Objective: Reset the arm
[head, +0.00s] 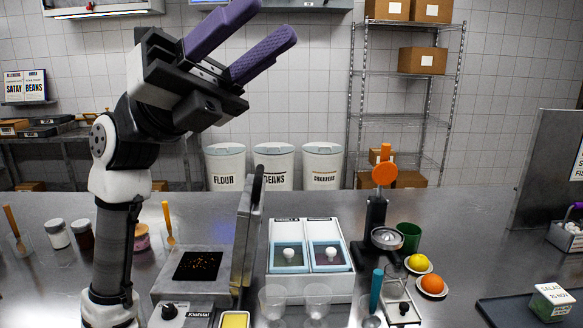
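My arm stands upright at the left of the head view, above the steel counter (345,208). My gripper (268,32) is raised high in front of the tiled wall, with its two purple fingers pointing up and to the right. The fingers are apart with a clear gap between them, and nothing is held there. The gripper is well clear of everything on the counter.
A waffle-type press (190,291) with its lid up stands beside my arm. Right of it are a two-lidded white container (311,284), clear cups, a juicer (375,215), a green cup (409,237), a lemon (419,262) and an orange (432,284). Bins and shelving stand behind.

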